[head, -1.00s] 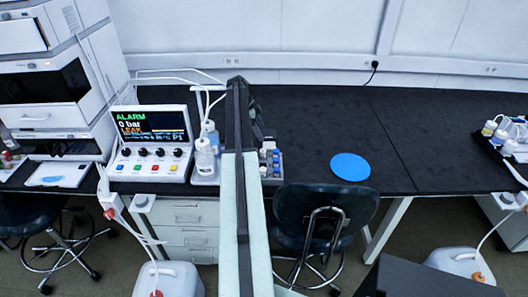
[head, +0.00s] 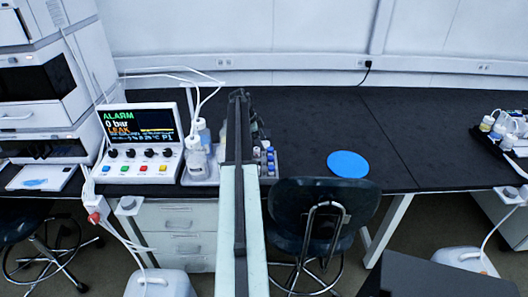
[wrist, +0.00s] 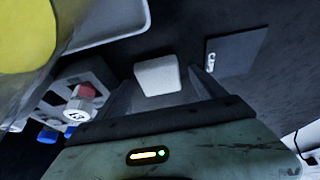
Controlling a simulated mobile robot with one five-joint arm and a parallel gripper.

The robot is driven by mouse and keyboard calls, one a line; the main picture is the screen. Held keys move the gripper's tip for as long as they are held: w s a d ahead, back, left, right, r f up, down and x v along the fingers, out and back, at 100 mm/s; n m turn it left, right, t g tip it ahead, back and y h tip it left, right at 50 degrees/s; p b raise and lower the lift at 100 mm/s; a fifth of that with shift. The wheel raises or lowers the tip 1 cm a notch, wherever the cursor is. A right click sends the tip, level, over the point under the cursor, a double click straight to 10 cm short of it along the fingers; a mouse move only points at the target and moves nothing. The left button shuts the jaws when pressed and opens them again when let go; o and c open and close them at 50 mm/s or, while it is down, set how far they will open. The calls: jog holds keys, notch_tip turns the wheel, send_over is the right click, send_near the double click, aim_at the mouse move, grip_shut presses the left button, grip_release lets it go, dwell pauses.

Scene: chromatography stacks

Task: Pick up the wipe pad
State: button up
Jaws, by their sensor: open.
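A small white block-like pad (wrist: 157,75), which looks like the wipe pad, lies on the dark bench in the wrist view. My gripper (wrist: 160,84) is open, with one dark finger on either side of the pad's near end in the picture. I cannot tell how far above the pad the fingers are, and no contact shows. In the head view my arm reaches over the bench and hides the pad and the fingertips.
A vial rack (head: 268,165) stands right of my arm; it also shows at the wrist view's left (wrist: 92,75). Bottles (head: 197,155) and an alarm console (head: 140,145) stand left. A blue disc (head: 348,164) lies right, with clear bench (head: 400,120) around it.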

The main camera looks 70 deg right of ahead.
jog(key=shift+r, duration=0.1)
jog(key=c, duration=1.4)
notch_tip(320, 180, up, 10)
jog(key=p, duration=1)
jog(key=shift+w, duration=0.1)
jog(key=o, duration=0.5)
jog(key=c, duration=0.4)
